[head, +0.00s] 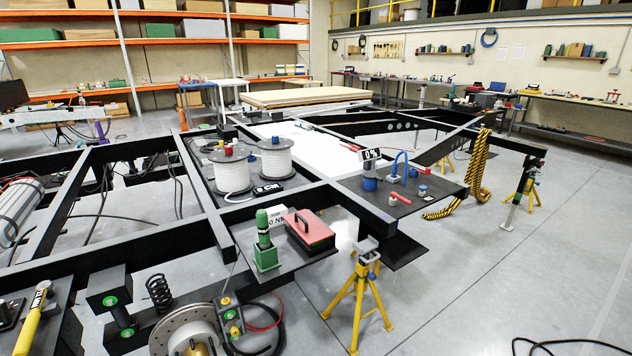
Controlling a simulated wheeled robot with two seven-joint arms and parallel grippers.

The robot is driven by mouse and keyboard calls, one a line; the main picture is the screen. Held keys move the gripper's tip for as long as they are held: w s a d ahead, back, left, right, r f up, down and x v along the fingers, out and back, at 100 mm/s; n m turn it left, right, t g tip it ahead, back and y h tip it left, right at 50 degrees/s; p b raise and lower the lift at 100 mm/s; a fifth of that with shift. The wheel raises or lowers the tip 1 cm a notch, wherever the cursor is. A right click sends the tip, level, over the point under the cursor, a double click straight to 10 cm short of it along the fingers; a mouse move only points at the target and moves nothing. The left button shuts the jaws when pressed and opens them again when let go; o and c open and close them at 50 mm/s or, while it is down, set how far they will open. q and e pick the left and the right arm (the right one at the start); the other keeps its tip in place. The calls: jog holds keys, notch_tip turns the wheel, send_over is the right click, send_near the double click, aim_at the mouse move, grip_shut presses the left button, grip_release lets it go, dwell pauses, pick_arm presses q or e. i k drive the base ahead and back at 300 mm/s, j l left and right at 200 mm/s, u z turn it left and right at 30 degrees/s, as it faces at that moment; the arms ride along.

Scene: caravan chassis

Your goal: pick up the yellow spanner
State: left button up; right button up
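A long yellow tool (30,326) lies at the lower left of the head view. It has a pale label with dark marks near its upper end and rests slanted on a dark surface. It looks like the yellow spanner, but its lower end is cut off by the picture's edge and I cannot make out its jaws. Neither of my grippers shows in the head view.
The black chassis frame (137,239) fills the middle. A coil spring (159,293) and a brake disc (188,332) are right of the yellow tool. A red-topped box (310,229), a green bottle (263,232) and a yellow stand (358,290) are further right. The right floor is mostly clear.

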aim_at(45, 288)
jog(key=u, duration=1.95)
